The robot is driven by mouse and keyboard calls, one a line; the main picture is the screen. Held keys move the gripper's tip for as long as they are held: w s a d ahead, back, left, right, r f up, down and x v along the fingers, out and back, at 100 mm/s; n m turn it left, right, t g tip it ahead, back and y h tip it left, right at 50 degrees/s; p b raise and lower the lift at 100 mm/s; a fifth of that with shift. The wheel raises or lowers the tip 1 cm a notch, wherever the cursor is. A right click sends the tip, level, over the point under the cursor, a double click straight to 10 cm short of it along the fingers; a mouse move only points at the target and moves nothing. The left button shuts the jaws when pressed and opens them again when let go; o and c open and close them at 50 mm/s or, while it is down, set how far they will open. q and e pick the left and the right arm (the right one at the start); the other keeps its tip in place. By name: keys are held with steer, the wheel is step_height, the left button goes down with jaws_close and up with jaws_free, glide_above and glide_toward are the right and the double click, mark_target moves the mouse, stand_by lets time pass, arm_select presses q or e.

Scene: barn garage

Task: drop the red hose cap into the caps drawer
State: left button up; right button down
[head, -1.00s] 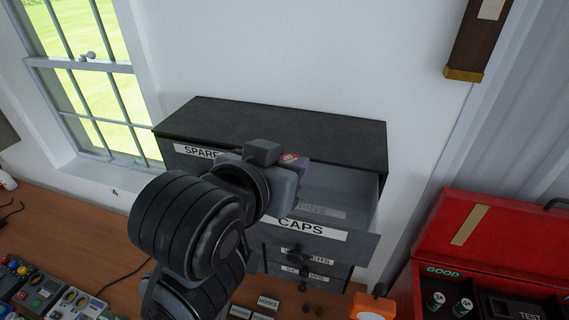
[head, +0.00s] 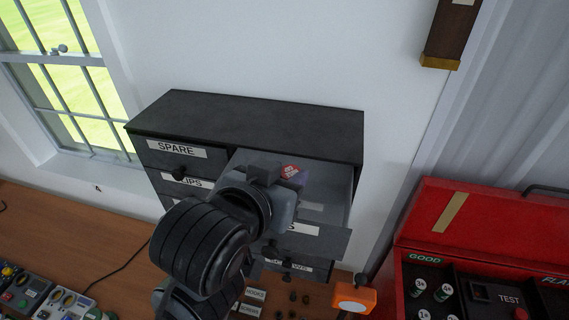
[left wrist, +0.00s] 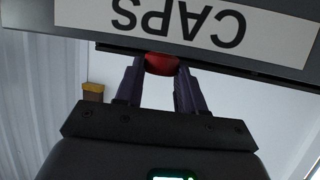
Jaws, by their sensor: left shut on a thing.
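The caps drawer (head: 328,243) stands pulled open at the upper right of the dark cabinet; my left gripper covers most of its label in the head view. Its front, with the CAPS label upside down, fills the top of the left wrist view (left wrist: 285,50). My left gripper (head: 296,200) is over the open drawer. In the left wrist view its fingers (left wrist: 160,75) are shut on the red hose cap (left wrist: 161,64), right at the drawer front's edge, which cuts off part of the cap. The cap cannot be made out in the head view. My right gripper is not in view.
The dark cabinet (head: 250,117) has closed drawers to the left, including SPARE (head: 178,148), and below. A red toolbox (head: 480,215) stands at the right. An orange item (head: 355,299) and small label plates lie on the bench in front.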

arm_select(q)
steer(key=shift+f, duration=0.25)
steer(key=o, duration=1.1)
